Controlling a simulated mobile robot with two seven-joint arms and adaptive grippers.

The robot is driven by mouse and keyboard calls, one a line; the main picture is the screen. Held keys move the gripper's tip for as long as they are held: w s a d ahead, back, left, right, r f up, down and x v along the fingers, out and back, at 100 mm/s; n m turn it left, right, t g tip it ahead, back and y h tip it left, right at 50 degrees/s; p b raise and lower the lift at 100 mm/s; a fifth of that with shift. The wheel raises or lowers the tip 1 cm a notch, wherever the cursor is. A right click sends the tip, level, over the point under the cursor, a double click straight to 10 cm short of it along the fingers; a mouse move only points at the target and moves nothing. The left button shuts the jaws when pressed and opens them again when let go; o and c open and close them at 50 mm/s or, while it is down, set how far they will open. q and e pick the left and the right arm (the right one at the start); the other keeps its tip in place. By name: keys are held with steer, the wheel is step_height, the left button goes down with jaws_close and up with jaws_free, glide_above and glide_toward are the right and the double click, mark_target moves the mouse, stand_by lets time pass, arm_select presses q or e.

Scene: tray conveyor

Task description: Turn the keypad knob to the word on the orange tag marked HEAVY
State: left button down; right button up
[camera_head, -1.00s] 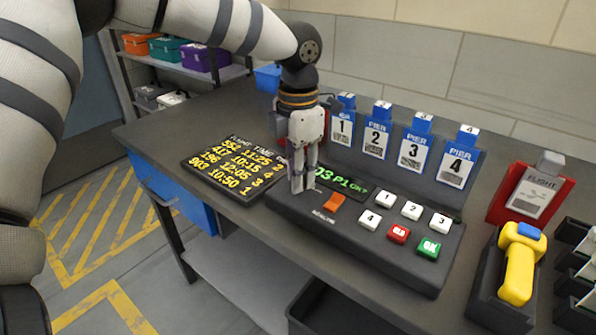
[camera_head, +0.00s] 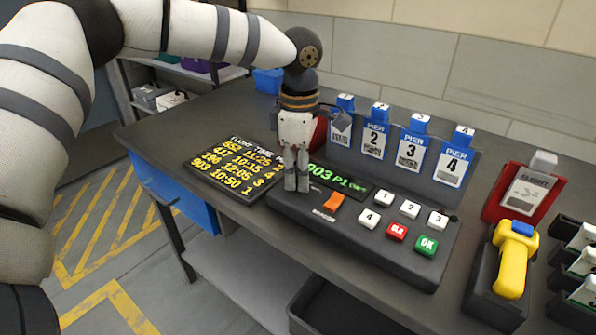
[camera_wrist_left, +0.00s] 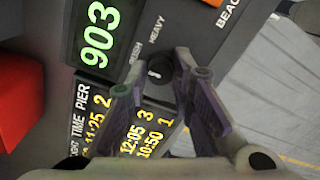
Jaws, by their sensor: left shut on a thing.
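In the head view, my left gripper (camera_head: 297,184) points down at the left end of the dark keypad (camera_head: 378,262), beside its green display (camera_head: 337,177). In the left wrist view, its fingers (camera_wrist_left: 158,80) are shut on the keypad knob (camera_wrist_left: 157,70), a small dark knob with a pale mark. The words RUSH and HEAVY are printed near the knob, and the display (camera_wrist_left: 97,38) shows 903. In the head view, the fingers hide the knob. I cannot see an orange tag marked HEAVY. My right gripper is out of view.
A flight board (camera_head: 235,168) lies just left of the keypad. Numbered pier holders (camera_head: 412,152) stand behind. A yellow handheld device (camera_head: 513,262) sits in a dock at the right.

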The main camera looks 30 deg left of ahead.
arm_select(q)
steer(key=m, duration=0.4)
steer(key=shift+m, duration=0.3)
steer(key=m, duration=0.4)
steer(key=shift+f+m, duration=0.1)
steer(key=shift+m, duration=0.2)
steer(key=c, duration=1.4)
jaws_free()
steer(key=shift+o, duration=0.2)
step_height(320, 180, up, 12)
